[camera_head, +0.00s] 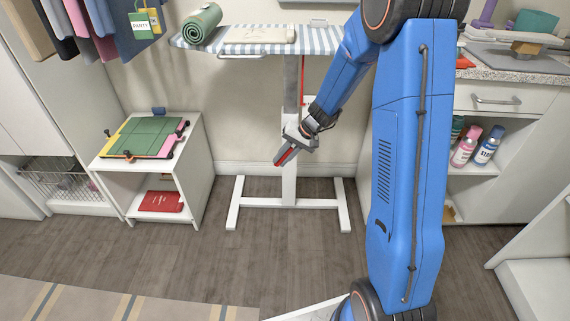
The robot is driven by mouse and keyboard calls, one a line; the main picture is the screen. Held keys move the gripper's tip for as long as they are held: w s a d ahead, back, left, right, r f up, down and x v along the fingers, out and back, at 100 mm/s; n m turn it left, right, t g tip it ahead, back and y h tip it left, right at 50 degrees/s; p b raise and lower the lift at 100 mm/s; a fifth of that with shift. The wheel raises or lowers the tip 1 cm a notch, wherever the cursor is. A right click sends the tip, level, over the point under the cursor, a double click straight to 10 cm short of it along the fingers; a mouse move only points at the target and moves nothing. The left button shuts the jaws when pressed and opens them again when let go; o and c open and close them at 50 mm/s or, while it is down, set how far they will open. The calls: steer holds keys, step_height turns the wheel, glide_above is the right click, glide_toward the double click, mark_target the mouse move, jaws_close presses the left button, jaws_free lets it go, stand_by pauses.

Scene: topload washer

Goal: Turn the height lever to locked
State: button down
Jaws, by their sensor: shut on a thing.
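The ironing board (262,51) has a blue and white striped cover and stands on a pale post (290,185) with a white H-shaped foot. My gripper (283,158) is in front of the middle of the post, below the board, pointing down and left. Its jaws are shut on a red piece (288,155), which looks like the height lever's handle. A thin red strip (302,82) runs along the upper post. The lever's pivot and any lock marking are hidden or too small to read.
A green rolled towel (203,22) and a folded beige cloth (260,35) lie on the board. A white side table (196,157) stands left, with a green board (147,137) on top. A counter with bottles (486,146) is right.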

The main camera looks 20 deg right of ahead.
steer(key=y, duration=0.2)
steer(key=shift+w+a+r+t+y, duration=0.15)
steer(key=shift+a+r+t+y, duration=0.15)
steer(key=shift+t, duration=0.1)
steer(key=y, duration=0.1)
steer(key=r+t+y, duration=0.1)
steer(key=y, duration=0.1)
steer(key=shift+w+a, duration=0.1)
steer(key=shift+a, duration=0.3)
steer(key=shift+a+r+t+y, duration=0.15)
steer(key=shift+r+t+y, duration=0.35)
steer(key=shift+y, duration=0.8)
steer(key=shift+a+r+t+y, duration=0.1)
steer(key=shift+r+t+y, duration=0.35)
steer(key=shift+y, duration=0.85)
steer(key=shift+r, duration=0.15)
steer(key=c, duration=1.6)
jaws_free()
steer(key=shift+c, duration=0.2)
steer(key=v, duration=1.2)
